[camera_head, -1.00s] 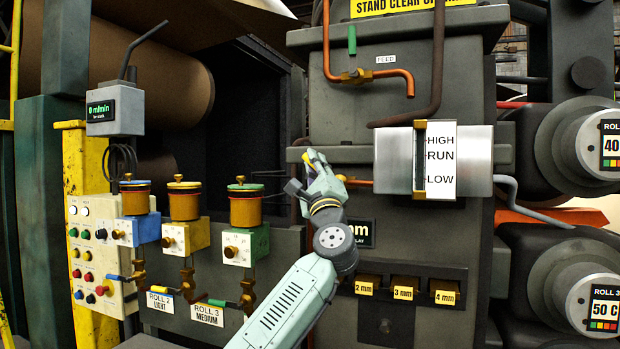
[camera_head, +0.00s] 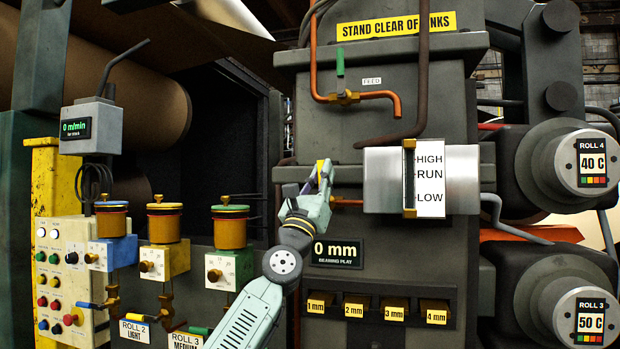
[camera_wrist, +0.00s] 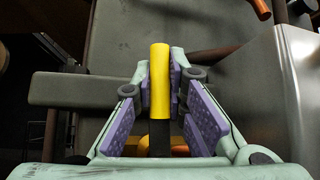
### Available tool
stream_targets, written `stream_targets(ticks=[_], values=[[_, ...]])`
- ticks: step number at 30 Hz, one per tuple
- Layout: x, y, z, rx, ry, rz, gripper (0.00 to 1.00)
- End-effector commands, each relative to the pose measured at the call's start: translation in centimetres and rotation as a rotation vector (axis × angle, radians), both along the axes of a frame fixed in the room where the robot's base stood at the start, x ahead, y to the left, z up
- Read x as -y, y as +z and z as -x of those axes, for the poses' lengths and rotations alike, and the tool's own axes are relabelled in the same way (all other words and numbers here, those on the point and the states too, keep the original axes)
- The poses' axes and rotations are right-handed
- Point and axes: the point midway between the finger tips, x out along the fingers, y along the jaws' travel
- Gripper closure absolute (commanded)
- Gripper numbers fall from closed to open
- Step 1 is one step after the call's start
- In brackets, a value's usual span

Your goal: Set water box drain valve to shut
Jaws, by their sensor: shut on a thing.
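The drain valve's yellow handle (camera_head: 320,168) is at the left end of a short copper pipe (camera_head: 347,202) beside the water box. My gripper (camera_head: 324,175) is closed around it. In the wrist view the yellow handle (camera_wrist: 160,75) lies between the two purple finger pads of my gripper (camera_wrist: 161,85), with a dark stem and some brass below it. The handle looks about upright in the head view, across the line of the pipe. The valve body is mostly hidden by my fingers.
A green-handled feed valve (camera_head: 340,65) sits above on a copper pipe. A 0 mm display (camera_head: 337,252) and a row of numbered drawers (camera_head: 380,308) are below. Oilers (camera_head: 163,222) and a button panel (camera_head: 60,270) stand left. The silver cylinder is close to my gripper's right.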

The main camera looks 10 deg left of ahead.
Motion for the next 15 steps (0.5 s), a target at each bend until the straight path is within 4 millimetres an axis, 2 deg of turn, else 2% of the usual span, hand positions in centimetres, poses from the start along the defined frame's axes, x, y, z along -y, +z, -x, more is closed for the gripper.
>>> stream_targets(ticks=[4, 15], values=[[0.83, -0.19, -0.06, -0.001, -0.003, -0.04, 1.0], [1.16, -0.18, -0.06, 0.0, -0.003, -0.06, 1.0]])
